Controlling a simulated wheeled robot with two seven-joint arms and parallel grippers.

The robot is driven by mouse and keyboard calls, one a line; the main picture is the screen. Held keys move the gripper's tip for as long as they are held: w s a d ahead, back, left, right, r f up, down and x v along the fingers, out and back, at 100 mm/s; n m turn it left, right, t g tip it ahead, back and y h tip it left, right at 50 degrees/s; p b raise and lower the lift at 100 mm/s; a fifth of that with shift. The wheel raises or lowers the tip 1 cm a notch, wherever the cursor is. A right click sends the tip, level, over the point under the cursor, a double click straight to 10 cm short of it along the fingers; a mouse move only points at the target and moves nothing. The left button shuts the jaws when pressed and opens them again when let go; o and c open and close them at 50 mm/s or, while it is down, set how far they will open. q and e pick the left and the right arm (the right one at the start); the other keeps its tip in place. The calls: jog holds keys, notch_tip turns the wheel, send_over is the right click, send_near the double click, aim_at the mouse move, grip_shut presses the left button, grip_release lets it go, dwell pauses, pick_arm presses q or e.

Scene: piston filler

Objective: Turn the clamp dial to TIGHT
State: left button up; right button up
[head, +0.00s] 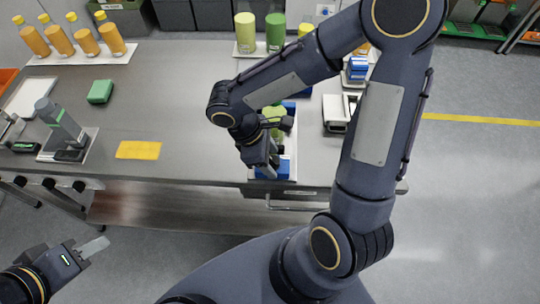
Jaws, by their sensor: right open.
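I cannot make out a clamp dial or a TIGHT mark in the head view. A grey cylindrical device with a green band (60,120) stands tilted on a pale base at the left of the bench; I cannot tell if it is part of the filler. My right gripper (268,165) is open over a pale tray (291,150) with blue and green items at the bench's front edge. The arm partly hides these items, and contact is unclear. My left gripper (93,247) is low at the lower left, off the bench, with nothing visible in it; its jaw gap is not clear.
Orange bottles (85,42) stand on a white tray at the back left. Green bottles (275,32) stand at the back. A green block (100,92) and yellow mat (138,150) lie on the bench (185,85). The bench between mat and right arm is clear.

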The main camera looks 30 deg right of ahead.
jog(key=c, duration=1)
jog(key=shift+o, duration=0.2)
jog(key=shift+m, duration=0.4)
jog(key=m+g+y+b, duration=0.1)
jog(key=m, duration=0.2)
jog(key=shift+w+d+m, duration=0.1)
jog(key=shift+m, duration=0.3)
jog(key=m+y, duration=0.1)
jog(key=m, duration=0.1)
jog(key=m+g, duration=0.1)
jog(key=m, duration=0.1)
jog(key=shift+d+m+y, duration=0.1)
jog(key=shift+m+y, duration=0.2)
jog(key=shift+y, duration=0.1)
jog(key=m+y, duration=0.1)
jog(key=m, duration=0.3)
jog(key=shift+d+y, duration=0.1)
jog(key=shift+y, duration=0.3)
jog(key=m+y, duration=0.1)
jog(key=m, duration=0.3)
jog(key=shift+d, duration=0.1)
jog(key=shift+m+t+y, duration=0.3)
jog(key=shift+m, duration=0.2)
